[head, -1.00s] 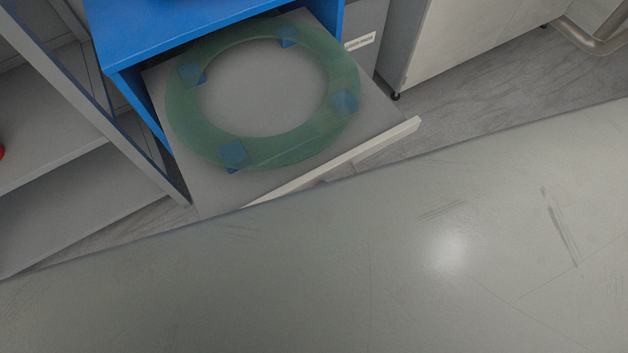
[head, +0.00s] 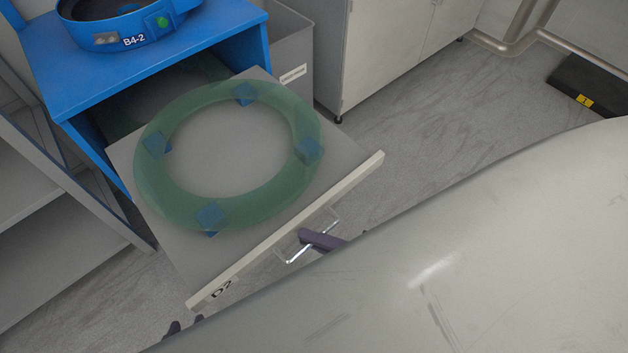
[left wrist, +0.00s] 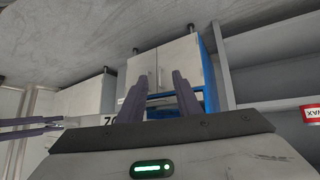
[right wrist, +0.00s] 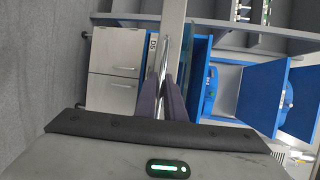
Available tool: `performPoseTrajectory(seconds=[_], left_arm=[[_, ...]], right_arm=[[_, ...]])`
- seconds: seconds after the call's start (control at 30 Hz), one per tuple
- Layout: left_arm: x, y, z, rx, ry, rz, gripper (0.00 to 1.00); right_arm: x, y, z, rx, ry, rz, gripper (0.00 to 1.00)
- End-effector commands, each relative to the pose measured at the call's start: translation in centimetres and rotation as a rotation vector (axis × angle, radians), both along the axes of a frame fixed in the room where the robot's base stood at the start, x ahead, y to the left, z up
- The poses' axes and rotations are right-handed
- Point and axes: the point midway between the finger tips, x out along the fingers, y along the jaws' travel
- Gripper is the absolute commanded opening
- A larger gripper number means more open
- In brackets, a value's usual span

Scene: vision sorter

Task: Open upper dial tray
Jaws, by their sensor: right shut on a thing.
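The pulled-out grey tray (head: 265,98) has a pale front panel marked D2 and carries a green ring (head: 262,205) with blue blocks. It sticks well out of the blue cabinet (head: 85,65). My right gripper (head: 303,236) is shut on the tray's metal handle (head: 291,256); in the right wrist view its fingers (right wrist: 163,82) close around the handle along the front panel. My left gripper (head: 184,326) is low by the front panel's left end, mostly hidden by my body. In the left wrist view its fingers (left wrist: 162,80) are apart with nothing visible between them.
A blue dial unit marked B4-2 (head: 120,25) stands on the cabinet. Grey shelving (head: 60,215) is to the left, and a grey bin (head: 292,45) and pale cupboard (head: 380,45) to the right. Floor (head: 420,120) right of the tray is clear.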

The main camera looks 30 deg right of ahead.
Motion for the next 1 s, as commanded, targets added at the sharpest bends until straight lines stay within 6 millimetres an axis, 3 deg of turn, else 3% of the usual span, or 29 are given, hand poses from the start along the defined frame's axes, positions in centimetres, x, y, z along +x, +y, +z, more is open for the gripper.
performPoseTrajectory(seconds=[0.13, 0.17, 0.2, 0.57, 1.0], left_arm=[[0.1, 0.0, 0.0, 0.000, -0.001, 0.000, 0.31], [0.1, 0.0, 0.0, 0.000, -0.001, 0.000, 0.31], [0.1, 0.0, 0.0, 0.000, -0.001, 0.000, 0.31], [0.1, 0.0, 0.1, -0.001, -0.001, 0.001, 0.31], [0.0, 0.0, 0.7, 0.002, 0.001, 0.001, 0.31]], right_arm=[[0.1, -0.2, 0.0, -0.003, -0.002, -0.001, 0.00], [0.1, -0.2, 0.0, -0.003, -0.002, -0.001, 0.13], [0.1, -0.2, 0.0, -0.003, -0.002, -0.001, 0.17], [-0.4, -0.4, 0.1, -0.002, 0.000, -0.001, 0.17], [-6.7, -4.8, 1.5, -0.003, 0.003, 0.000, 0.17]])
